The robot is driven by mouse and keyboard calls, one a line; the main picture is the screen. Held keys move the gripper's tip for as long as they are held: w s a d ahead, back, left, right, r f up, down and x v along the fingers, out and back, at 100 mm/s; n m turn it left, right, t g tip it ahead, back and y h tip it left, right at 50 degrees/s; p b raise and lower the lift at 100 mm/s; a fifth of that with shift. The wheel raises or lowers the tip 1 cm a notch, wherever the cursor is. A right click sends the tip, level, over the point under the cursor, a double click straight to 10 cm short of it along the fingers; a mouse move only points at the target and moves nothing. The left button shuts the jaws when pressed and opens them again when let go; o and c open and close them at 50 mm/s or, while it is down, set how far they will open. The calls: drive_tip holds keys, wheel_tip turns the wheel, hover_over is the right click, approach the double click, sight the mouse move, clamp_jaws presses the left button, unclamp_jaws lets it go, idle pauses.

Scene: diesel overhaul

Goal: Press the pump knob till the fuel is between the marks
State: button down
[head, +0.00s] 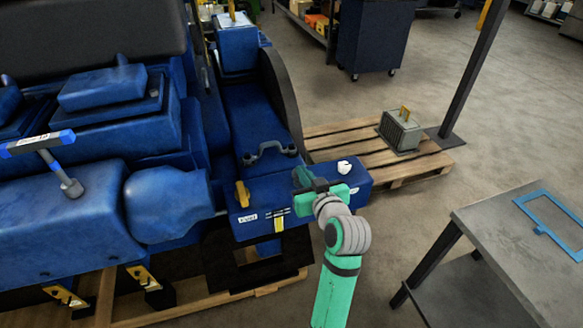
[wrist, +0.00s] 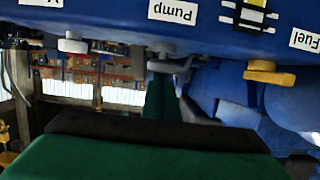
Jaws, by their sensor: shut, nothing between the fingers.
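The blue fuel box (head: 262,232) on the engine's front carries a Fuel label (head: 248,218) and a gauge with a yellow strip (head: 279,223). In the wrist view the labels are upside down and the gauge (wrist: 250,12) is cut off at the top, so the fuel level against its black marks is unclear. The grey pump knob (wrist: 182,66) sits by the Pump label (wrist: 173,12). My gripper (head: 302,180) is shut and empty, its green fingers (wrist: 160,97) at the knob; I cannot tell whether they touch. The gripper hides the knob in the head view.
A yellow lever (wrist: 268,75) sits by the Fuel label, and a white knob (wrist: 73,45) is on the other side of the pump knob. A pallet (head: 432,160) with a grey box (head: 401,131) stands behind. A metal table (head: 490,235) is at the right.

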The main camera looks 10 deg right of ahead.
drive_tip(key=shift+f, duration=0.4)
wheel_tip(320, 180, up, 4)
drive_tip(key=shift+r, duration=0.1)
drive_tip(key=a+v, duration=0.1)
drive_tip(key=v, duration=0.9)
drive_tip(key=shift+d+r, duration=0.3)
drive_tip(key=shift+d, duration=0.2)
